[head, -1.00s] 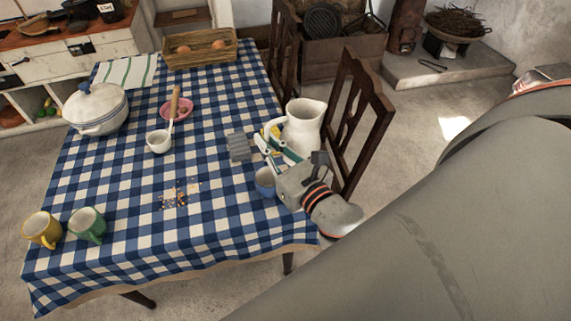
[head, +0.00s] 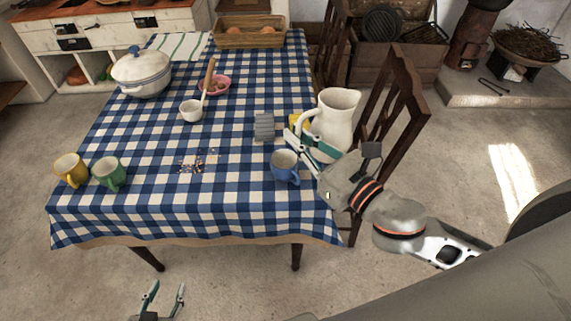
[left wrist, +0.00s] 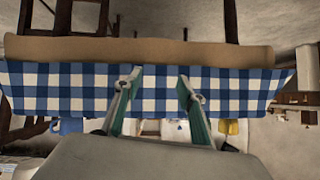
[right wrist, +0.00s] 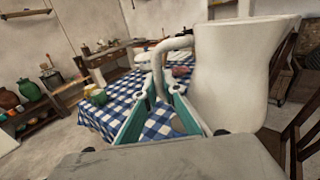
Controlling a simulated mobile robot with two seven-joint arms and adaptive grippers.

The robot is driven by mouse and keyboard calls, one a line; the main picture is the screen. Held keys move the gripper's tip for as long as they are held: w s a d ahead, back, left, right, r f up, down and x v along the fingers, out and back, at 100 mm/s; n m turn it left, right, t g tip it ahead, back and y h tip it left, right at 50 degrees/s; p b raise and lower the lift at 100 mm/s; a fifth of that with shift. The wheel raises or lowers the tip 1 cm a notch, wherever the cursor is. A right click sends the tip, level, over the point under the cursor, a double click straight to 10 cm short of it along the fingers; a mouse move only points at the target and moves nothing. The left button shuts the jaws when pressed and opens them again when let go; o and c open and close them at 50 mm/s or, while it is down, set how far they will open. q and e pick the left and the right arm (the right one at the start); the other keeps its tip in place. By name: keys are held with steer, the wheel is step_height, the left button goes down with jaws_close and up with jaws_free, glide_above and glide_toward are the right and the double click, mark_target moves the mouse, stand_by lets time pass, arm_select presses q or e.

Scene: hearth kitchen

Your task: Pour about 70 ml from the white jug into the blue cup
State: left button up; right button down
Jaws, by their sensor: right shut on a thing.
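The white jug (head: 338,112) stands upright at the table's right edge, its handle toward the left. My right gripper (head: 306,142) is shut on the handle, which shows between its fingers in the right wrist view (right wrist: 160,92). I cannot clearly tell whether the jug's base clears the tablecloth. The blue cup (head: 285,168) stands upright near the right front corner, below and left of the jug in the head view. My left gripper (head: 165,296) is open and empty, in front of the table's front edge; its spread fingers also show in the left wrist view (left wrist: 158,100).
A grey ribbed item (head: 264,127) and a partly hidden yellow item (head: 297,121) lie by the jug. A wooden chair (head: 400,110) stands close on the right. Crumbs (head: 197,162), yellow (head: 70,170) and green (head: 109,173) mugs are further left.

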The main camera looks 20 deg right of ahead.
steer(key=s+a+f+n+g+y+b, duration=0.5)
steer(key=f+n+g, duration=0.1)
steer(key=f, duration=0.2)
steer(key=s+a+f+n+g+y+b, duration=0.5)
steer(key=s+f+g+y+b, duration=0.1)
steer(key=f, duration=0.1)
steer(key=shift+s+f+n+b, duration=0.25)
steer(key=shift+f+n+b, duration=0.05)
steer(key=shift+f+n, duration=0.1)
steer(key=shift+r, duration=0.15)
